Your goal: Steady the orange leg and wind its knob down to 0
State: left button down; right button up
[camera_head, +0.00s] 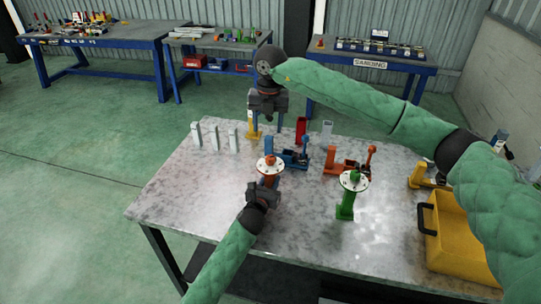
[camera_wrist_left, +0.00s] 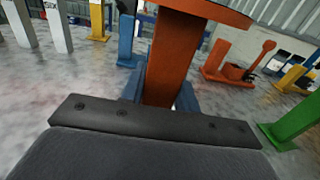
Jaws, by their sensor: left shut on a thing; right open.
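The orange leg (camera_head: 268,181) stands upright on the metal table, with a pale round disc (camera_head: 277,166) at its top and an orange knob (camera_head: 269,160) above that. My left gripper (camera_head: 264,188) is shut around the leg's post below the disc. In the left wrist view the orange post (camera_wrist_left: 172,62) stands between the blue fingers, and the disc's underside cuts the top edge; the knob is out of that view. My right gripper (camera_head: 267,122) is open and empty, pointing down above the table's back part, beyond the knob and higher. The reading on the disc is too small to tell.
A green leg (camera_head: 346,205) with a similar disc stands to the right. Blue (camera_head: 292,160) and orange (camera_head: 350,168) jack-like parts stand behind. White posts (camera_head: 214,137) stand back left. A yellow toolbox (camera_head: 459,240) is at the right. The table's front left is clear.

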aim_at(270, 157)
jog(key=f+m, duration=0.2)
jog(key=f, duration=0.2)
jog(key=f+m, duration=0.2)
jog(key=f, duration=0.2)
jog(key=f+m, duration=0.2)
jog(key=f, duration=0.2)
jog(key=shift+s+d+h, duration=0.15)
jog(key=shift+d+h, duration=0.15)
jog(key=shift+d, duration=0.1)
jog(key=c, duration=1)
